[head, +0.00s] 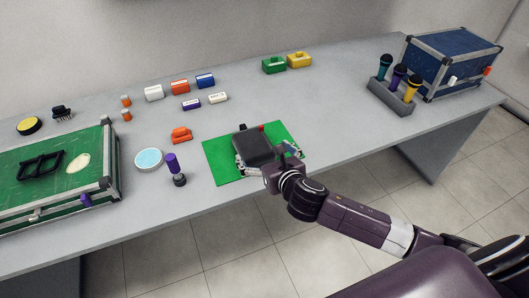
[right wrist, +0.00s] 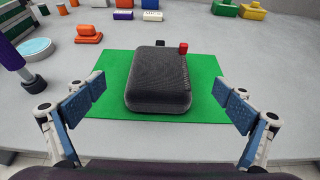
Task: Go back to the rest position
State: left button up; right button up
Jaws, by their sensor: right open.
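My right gripper (head: 268,162) is over the front part of a green mat (head: 228,172) on the grey table. In the right wrist view my right gripper (right wrist: 158,118) is open, its two blue-padded fingers wide apart. A dark, rounded case (right wrist: 158,80) lies on the mat between and beyond the fingers, not touching them. A small red piece (right wrist: 183,47) shows at its far right edge. In the head view the dark case (head: 252,146) is partly covered by my gripper. My left gripper is in neither view.
A green case (head: 100,150) lies at the left, near a round pale-blue-topped tin (head: 149,159) and a purple-topped upright tool (head: 173,165). Several coloured blocks stand behind. A grey holder (head: 388,98) with microphones and a blue case (head: 440,62) stand at the right. The table between is clear.

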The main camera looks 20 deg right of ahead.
jog(key=shift+s+r, duration=0.3)
jog(key=shift+s, duration=0.35)
